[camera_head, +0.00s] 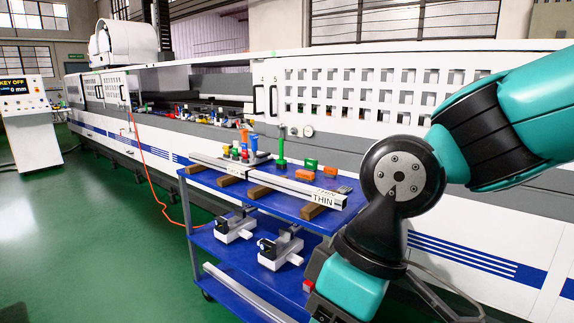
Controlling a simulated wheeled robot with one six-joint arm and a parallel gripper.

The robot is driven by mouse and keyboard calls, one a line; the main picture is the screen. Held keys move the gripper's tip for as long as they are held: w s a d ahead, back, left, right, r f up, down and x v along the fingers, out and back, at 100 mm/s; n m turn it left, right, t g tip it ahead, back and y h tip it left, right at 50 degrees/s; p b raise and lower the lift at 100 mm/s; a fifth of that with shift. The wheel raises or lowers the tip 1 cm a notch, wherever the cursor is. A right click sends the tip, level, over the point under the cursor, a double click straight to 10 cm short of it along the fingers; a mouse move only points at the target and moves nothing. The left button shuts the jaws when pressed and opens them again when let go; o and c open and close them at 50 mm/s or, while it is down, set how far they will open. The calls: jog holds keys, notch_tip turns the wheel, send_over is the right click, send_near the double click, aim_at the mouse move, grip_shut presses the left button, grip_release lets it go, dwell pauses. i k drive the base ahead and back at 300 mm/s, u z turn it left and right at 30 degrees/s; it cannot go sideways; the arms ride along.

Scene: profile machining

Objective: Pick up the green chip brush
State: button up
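A tall, thin green upright thing (281,147) with a wider foot stands on the blue top shelf of the cart. It looks most like the green chip brush, but it is too small to be sure. A small green block (311,164) sits just right of it, beside orange blocks (305,174). My teal and black arm comes in from the right and bends down in front of the cart's right side. My gripper is not visible; the arm runs down towards the bottom edge.
The blue cart (213,178) carries long metal profiles (295,187), one marked THIN, on wooden blocks, and blue and orange items (246,145). Two vises (281,250) stand on its lower shelf. The long white machine (350,155) stands behind. Green floor (90,230) at left is clear.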

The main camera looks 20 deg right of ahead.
aim_at(281, 163)
jog(key=u, duration=0.55)
jog(key=i, duration=0.8)
jog(key=u, duration=0.6)
jog(key=i, duration=1.4)
jog(key=z, duration=0.55)
jog(key=i, duration=0.75)
jog(key=z, duration=1.35)
jog(key=i, duration=0.55)
jog(key=z, duration=0.5)
